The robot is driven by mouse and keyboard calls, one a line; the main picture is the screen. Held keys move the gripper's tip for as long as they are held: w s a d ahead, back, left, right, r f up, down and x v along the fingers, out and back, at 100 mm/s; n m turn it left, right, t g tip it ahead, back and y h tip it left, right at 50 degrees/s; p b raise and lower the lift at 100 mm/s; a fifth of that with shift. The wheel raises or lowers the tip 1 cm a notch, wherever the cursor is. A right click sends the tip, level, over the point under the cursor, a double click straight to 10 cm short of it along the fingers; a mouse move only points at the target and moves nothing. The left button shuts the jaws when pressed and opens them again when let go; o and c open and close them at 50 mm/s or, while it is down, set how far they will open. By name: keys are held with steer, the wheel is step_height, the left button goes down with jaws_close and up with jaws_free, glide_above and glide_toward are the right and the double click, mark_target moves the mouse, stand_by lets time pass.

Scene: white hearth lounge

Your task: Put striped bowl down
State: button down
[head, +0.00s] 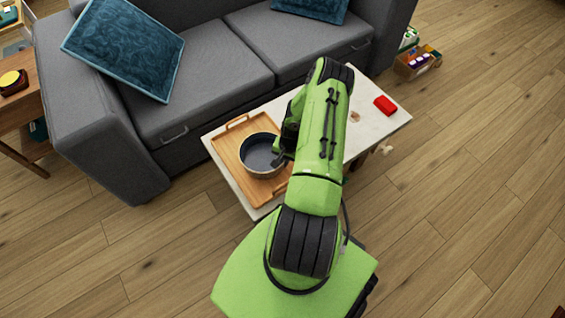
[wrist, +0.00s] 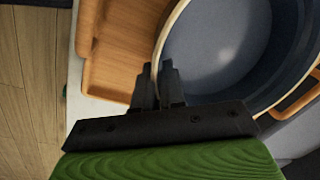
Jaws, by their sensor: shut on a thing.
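The striped bowl (head: 260,155) shows in the head view over the wooden tray (head: 224,143) on the low white table. It is round and upright, with a pale rim and a dark blue-grey inside that looks empty. In the wrist view the bowl (wrist: 215,50) fills the upper right. My gripper (head: 283,158) is at the bowl's right side in the head view. In the wrist view my gripper (wrist: 158,80) is shut on the bowl's near rim. I cannot tell whether the bowl's base touches the tray. My arm hides part of the tray's right side.
The white table (head: 375,125) carries a red block (head: 385,105) and a small brown item (head: 355,117). A grey sofa (head: 205,85) with blue cushions stands right behind it. A crate (head: 418,62) sits on the floor at the upper right. The right floor is mostly open.

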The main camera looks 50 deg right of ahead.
steer(key=shift+f, duration=0.6)
steer(key=shift+r, duration=0.15)
steer(key=c, duration=1.6)
jaws_free()
steer(key=shift+f, duration=0.2)
steer(key=o, duration=0.4)
steer(key=shift+r, duration=0.1)
